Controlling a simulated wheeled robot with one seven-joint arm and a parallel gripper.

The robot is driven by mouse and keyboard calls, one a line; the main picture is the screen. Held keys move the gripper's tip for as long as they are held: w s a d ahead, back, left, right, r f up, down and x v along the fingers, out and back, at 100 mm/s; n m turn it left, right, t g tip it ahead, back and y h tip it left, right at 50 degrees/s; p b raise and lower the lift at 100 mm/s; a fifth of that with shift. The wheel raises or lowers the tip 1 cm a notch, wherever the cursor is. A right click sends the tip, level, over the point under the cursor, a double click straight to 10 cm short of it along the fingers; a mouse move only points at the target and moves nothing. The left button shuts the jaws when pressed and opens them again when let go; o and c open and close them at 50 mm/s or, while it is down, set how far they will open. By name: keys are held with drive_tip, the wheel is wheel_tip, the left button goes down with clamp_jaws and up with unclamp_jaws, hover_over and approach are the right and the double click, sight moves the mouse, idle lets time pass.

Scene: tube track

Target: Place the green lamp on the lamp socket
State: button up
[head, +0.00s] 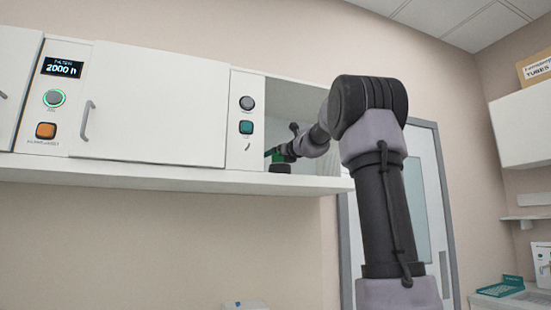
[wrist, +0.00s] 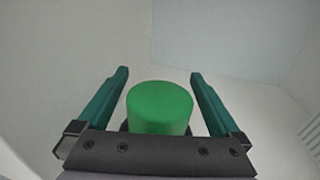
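The green lamp (wrist: 160,108) shows in the wrist view as a green cylinder between the two teal fingers of my gripper (wrist: 159,74). The fingers stand apart, with a visible gap on each side of the lamp. A dark part shows around the lamp's lower edge, mostly hidden. In the head view the green lamp (head: 280,158) is small, at the open bay right of the cabinet panel. It appears directly above a black round base (head: 279,168), likely the lamp socket, on the shelf. I cannot tell whether the lamp is fully seated. My arm partly hides the bay.
A white cabinet door (head: 155,105) with a handle is left of the bay. The shelf ledge (head: 180,178) runs below. A teal rack (head: 500,286) lies at lower right.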

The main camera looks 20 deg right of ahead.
drive_tip(key=shift+r, duration=0.15)
drive_tip(key=s+d, duration=0.2)
drive_tip(key=s, duration=1)
drive_tip(key=s+a+f+n+g+y, duration=0.1)
drive_tip(key=s+a+f+n+g, duration=0.2)
drive_tip(key=s+a+f+n, duration=0.35)
drive_tip(key=s+a+f+n+g+y, duration=0.15)
drive_tip(key=s+a+f+n, duration=0.25)
drive_tip(key=a+f+n, duration=0.4)
drive_tip(key=s+f+n+g+h, duration=0.2)
drive_tip(key=s+f+n+g, duration=0.1)
drive_tip(key=s+f+n, duration=0.4)
drive_tip(key=s+f+n+g+h, duration=0.2)
drive_tip(key=s+f+n, duration=0.6)
drive_tip(key=f, duration=0.6)
drive_tip(key=shift+s+d+f+g, duration=0.15)
drive_tip(key=shift+s+f+g, duration=0.3)
drive_tip(key=shift+s, duration=0.65)
drive_tip(key=shift+r, duration=0.2)
